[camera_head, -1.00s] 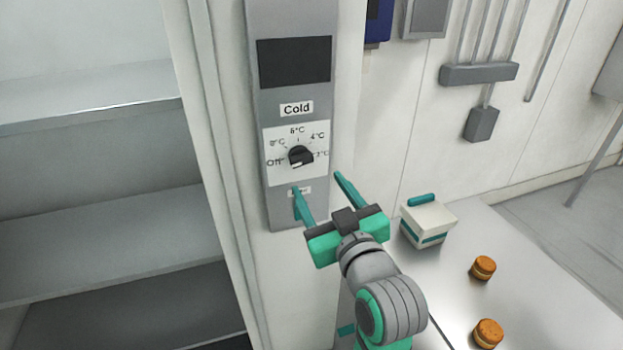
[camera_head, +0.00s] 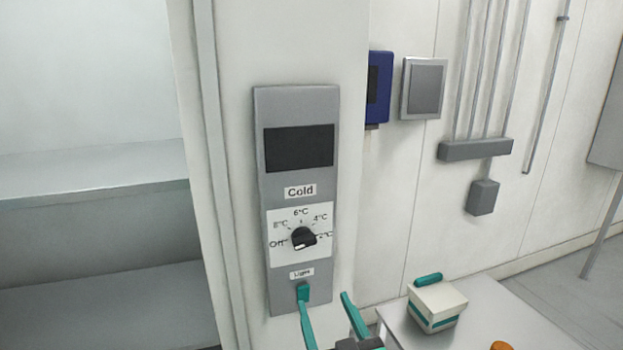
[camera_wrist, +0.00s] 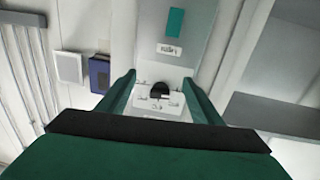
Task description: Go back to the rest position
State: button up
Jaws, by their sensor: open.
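My gripper (camera_head: 325,300) is open and empty at the bottom of the head view, in front of the lower end of the grey control panel (camera_head: 262,190). Its two teal fingers are apart. The left fingertip overlaps the teal light switch (camera_head: 303,292) in the picture; I cannot tell whether they touch. The black dial knob (camera_head: 303,238) sits under the "Cold" label, above the fingers. In the wrist view the knob (camera_wrist: 160,90) shows upside down between the spread fingers (camera_wrist: 159,79), with nothing held.
White shelves (camera_head: 95,165) stand open at the left. A white table (camera_head: 484,296) at the lower right bears a white and teal box (camera_head: 437,303) and an orange-brown round (camera_head: 500,346), cut off by the edge. A blue box (camera_head: 378,88) hangs on the wall.

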jog(key=s+f+m+h, duration=0.1)
jog(key=s+f+m, duration=0.1)
jog(key=s+f, duration=0.45)
jog(key=s+f+m+g+h, duration=0.1)
jog(key=s+f+h, duration=0.15)
jog(key=f, duration=0.65)
jog(key=s+f+m+h, duration=0.1)
jog(key=s+f+m, duration=0.1)
jog(key=s+f, duration=0.45)
jog(key=s+a+f+n, duration=0.1)
jog(key=s+f, duration=0.2)
jog(key=s, duration=0.8)
jog(key=s+a+f+n+g, duration=0.1)
jog(key=s+a+f, duration=0.1)
jog(key=s, duration=0.9)
jog(key=shift+f, duration=0.8)
jog(key=shift+y, duration=0.25)
